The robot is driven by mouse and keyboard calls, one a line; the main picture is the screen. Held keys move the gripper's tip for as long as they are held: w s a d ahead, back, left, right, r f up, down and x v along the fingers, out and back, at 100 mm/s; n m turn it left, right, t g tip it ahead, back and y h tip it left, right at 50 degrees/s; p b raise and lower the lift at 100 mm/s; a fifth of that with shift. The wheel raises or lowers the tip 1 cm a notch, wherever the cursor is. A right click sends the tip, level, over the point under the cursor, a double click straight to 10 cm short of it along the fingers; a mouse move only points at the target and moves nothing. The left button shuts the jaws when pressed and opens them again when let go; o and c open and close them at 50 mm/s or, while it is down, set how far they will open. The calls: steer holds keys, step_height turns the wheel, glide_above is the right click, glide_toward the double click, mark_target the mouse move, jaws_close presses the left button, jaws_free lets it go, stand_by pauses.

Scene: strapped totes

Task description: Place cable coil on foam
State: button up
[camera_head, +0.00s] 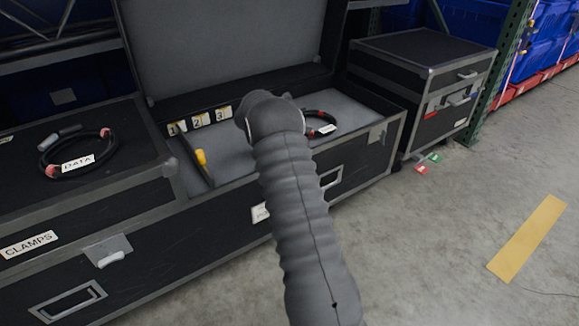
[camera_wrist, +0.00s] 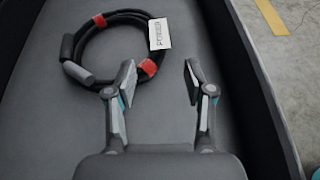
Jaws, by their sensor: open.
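A black cable coil with red bands and a white POWER tag (camera_wrist: 108,50) lies flat on the grey foam (camera_wrist: 215,40) in the open case. In the head view this coil (camera_head: 322,122) shows partly behind my arm. My gripper (camera_wrist: 158,85) is open and empty, just in front of the coil, its left fingertip close to the coil's near edge; I cannot tell whether they touch. In the head view my arm hides the gripper. A second coil with a DATA tag (camera_head: 78,152) lies on the lid of the black case marked CLAMPS at the left.
The case's raised lid (camera_head: 220,50) stands behind the foam. Number labels 1, 2 and 3 (camera_head: 197,121) and a yellow-handled item (camera_head: 202,160) are left of my arm. Another black case (camera_head: 425,55) stands at the right. Red and green tags (camera_head: 428,163) lie on the floor.

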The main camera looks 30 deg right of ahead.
steer(key=s+a+r+m+t+y, duration=0.2)
steer(key=s+a+r+m+y, duration=0.55)
steer(key=s+a+r, duration=1.1)
steer(key=s+a+f+m+t+y, duration=0.1)
steer(key=s+a+m, duration=0.4)
steer(key=s, duration=0.8)
steer(key=s+a+f+m+t+y, duration=0.2)
steer(key=s+a+f+m+y, duration=0.1)
steer(key=s+a, duration=0.7)
steer(key=s+m+y, duration=0.1)
steer(key=s+m, duration=0.1)
steer(key=s, duration=0.2)
steer(key=shift+a+y, duration=0.35)
steer(key=shift+a, duration=0.05)
steer(key=shift+m, duration=0.25)
